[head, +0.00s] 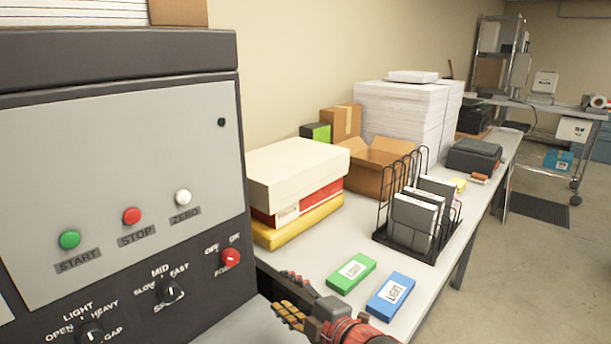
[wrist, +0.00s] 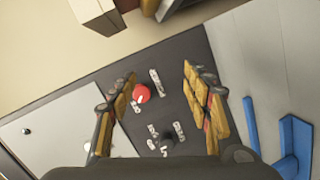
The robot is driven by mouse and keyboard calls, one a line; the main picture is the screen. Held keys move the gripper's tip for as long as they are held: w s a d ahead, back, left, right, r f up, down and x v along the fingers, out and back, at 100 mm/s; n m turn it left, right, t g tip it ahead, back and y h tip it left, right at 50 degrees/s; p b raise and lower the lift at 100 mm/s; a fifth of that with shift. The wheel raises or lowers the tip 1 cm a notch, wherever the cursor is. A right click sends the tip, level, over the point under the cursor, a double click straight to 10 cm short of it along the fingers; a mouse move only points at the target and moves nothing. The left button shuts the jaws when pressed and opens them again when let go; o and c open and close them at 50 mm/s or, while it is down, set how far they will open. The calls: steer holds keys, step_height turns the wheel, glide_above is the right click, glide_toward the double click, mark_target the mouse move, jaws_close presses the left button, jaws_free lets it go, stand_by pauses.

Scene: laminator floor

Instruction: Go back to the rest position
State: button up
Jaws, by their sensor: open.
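My gripper (head: 281,291) is at the lower middle of the head view, just right of the machine's lower panel edge. It is open, with yellow-padded fingers spread and nothing between them. In the wrist view the gripper (wrist: 158,76) faces the dark lower control panel (wrist: 100,85). The red OFF/ON knob (wrist: 141,93) shows beyond the gap, nearer the left finger. The same red knob (head: 230,257) is clear of the gripper in the head view. A black SLOW/MID/FAST knob (head: 169,291) is to its left.
The machine's green START button (head: 69,239), red STOP button (head: 131,215) and white ZERO button (head: 183,197) are at left. A green box (head: 351,273) and blue box (head: 390,296) lie on the table close to my arm. A wire rack (head: 418,216) stands behind them.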

steer(key=s+d+f+m+g+h, duration=0.1)
steer(key=s+d+f+m+h, duration=0.1)
steer(key=d+m+h, duration=0.3)
steer(key=s+d+f+m+g+h+p, duration=0.1)
steer(key=s+d+f+m, duration=0.1)
steer(key=d+m, duration=0.35)
steer(key=s+d+f+m+g+h, duration=0.1)
steer(key=s+d+f+m+h, duration=0.15)
steer(key=d, duration=0.55)
steer(key=s+d+r+m+g+h+p, duration=0.1)
steer(key=s+d+r+m+g+p, duration=0.1)
steer(key=s+m, duration=0.35)
steer(key=s+d+r+m+g+h+p, duration=0.1)
steer(key=s+d+r+m+g, duration=0.15)
steer(key=s, duration=0.65)
steer(key=s+d+r+m+t+p, duration=0.1)
steer(key=s+r+p, duration=0.2)
steer(key=r, duration=0.4)
steer(key=shift+s+d+r, duration=0.15)
steer(key=shift+s+r, duration=0.15)
steer(key=shift+s, duration=0.1)
